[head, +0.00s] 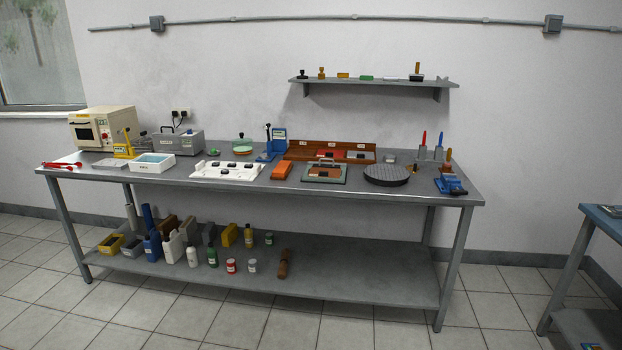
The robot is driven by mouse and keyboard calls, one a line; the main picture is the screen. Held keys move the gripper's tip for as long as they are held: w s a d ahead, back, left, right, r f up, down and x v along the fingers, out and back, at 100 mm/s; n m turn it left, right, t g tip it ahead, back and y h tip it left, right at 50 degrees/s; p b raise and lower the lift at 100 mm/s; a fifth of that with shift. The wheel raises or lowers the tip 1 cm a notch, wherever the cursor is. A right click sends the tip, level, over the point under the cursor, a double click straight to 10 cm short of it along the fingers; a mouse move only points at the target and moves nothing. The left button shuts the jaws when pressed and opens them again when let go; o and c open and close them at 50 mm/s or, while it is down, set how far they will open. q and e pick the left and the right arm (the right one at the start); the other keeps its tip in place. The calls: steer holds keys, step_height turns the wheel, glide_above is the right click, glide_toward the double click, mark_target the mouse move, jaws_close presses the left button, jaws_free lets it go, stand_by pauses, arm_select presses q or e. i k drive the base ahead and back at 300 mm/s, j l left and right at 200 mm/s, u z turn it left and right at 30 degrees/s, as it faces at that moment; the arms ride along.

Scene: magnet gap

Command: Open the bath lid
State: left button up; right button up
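A grey metal box (182,147) with a small label on its front stands at the back left of the workbench, and looks like the bath. Its grey top (176,134) appears flat and shut, but it is too small to be sure. A white tray (139,165) with a light blue inside sits in front of it. Neither of my grippers is in view.
The grey workbench (430,196) spans the middle. A beige oven (104,129) and a yellow press-like tool (124,149) stand left of the box. A green-topped dish (242,146) stands right of it. Floor in front (330,332) is clear.

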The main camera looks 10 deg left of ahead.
mark_target(168, 130)
steer(key=i+u, duration=0.85)
steer(key=i, duration=0.2)
steer(key=i+l+u, duration=0.45)
steer(key=i+j+u, duration=0.25)
steer(key=u, duration=0.15)
steer(key=i+j+u, duration=0.1)
steer(key=i+u, duration=1.05)
steer(key=i+l+u, duration=0.15)
steer(key=i, duration=1.55)
